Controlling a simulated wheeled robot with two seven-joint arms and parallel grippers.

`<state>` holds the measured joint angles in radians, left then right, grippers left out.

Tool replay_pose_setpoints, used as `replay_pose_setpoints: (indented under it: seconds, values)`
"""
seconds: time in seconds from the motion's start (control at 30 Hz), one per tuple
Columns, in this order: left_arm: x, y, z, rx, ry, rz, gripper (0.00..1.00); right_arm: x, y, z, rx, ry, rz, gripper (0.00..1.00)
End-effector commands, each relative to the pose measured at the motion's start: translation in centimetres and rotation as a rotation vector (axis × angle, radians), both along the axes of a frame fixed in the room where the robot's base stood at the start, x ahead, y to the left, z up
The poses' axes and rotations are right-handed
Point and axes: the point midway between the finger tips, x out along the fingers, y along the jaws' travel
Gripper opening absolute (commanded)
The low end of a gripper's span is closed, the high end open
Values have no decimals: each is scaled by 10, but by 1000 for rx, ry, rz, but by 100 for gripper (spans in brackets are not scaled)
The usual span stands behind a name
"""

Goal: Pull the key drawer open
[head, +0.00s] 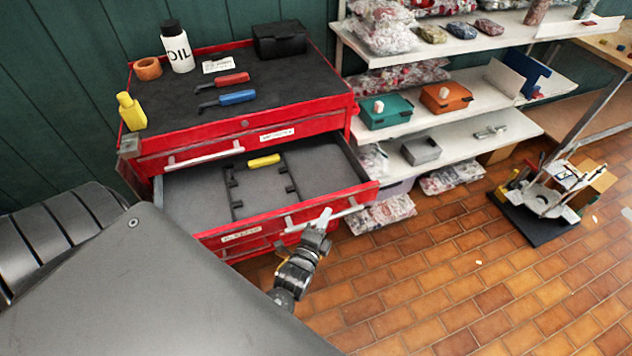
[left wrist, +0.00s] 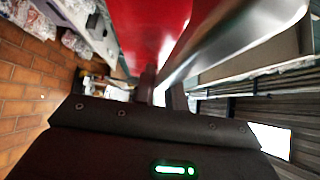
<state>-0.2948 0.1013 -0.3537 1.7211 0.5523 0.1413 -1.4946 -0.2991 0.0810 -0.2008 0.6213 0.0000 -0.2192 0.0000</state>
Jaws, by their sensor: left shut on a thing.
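A red tool chest (head: 200,140) stands against the green wall. Its drawer (head: 215,233) below the top one is pulled well out, showing a grey lined inside with dividers and a yellow item (head: 264,161). The label on its front is too small to read. My left gripper (head: 322,222) is at the right part of this drawer's silver handle (head: 346,210) and is shut on it. In the left wrist view the handle (left wrist: 235,45) runs to my fingers (left wrist: 160,88), beside the red drawer front (left wrist: 148,25). My right gripper is in neither view.
The chest top holds an oil bottle (head: 177,47), a yellow bottle (head: 130,112), an orange ring (head: 147,68), a black box (head: 279,39) and red and blue handled tools. White shelves (head: 490,130) with boxes and bags stand to the right. The brick floor (head: 430,270) in front is mostly clear.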

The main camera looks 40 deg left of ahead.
Motion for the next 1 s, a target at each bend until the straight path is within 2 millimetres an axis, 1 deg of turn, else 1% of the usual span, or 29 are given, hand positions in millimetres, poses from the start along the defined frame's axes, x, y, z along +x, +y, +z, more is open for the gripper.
replay_pose_setpoints:
  seconds: [0.03, 0.2, 0.4, 0.6, 0.97, 1.0]
  values:
    - [-7, -10, 3, -4, 3, -1, 0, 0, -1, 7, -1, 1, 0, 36]
    - [-24, -35, 2, -3, 3, 0, 0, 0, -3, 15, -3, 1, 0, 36]
    - [-37, -54, 1, 0, 1, -1, 0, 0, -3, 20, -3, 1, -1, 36]
    - [-42, -60, 0, 1, 0, -1, 0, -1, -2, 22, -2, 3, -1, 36]
    - [-42, -61, 0, 0, 0, -1, 0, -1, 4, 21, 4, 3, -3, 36]
    - [-42, -61, 0, 0, 0, -1, 18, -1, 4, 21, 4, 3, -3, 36]
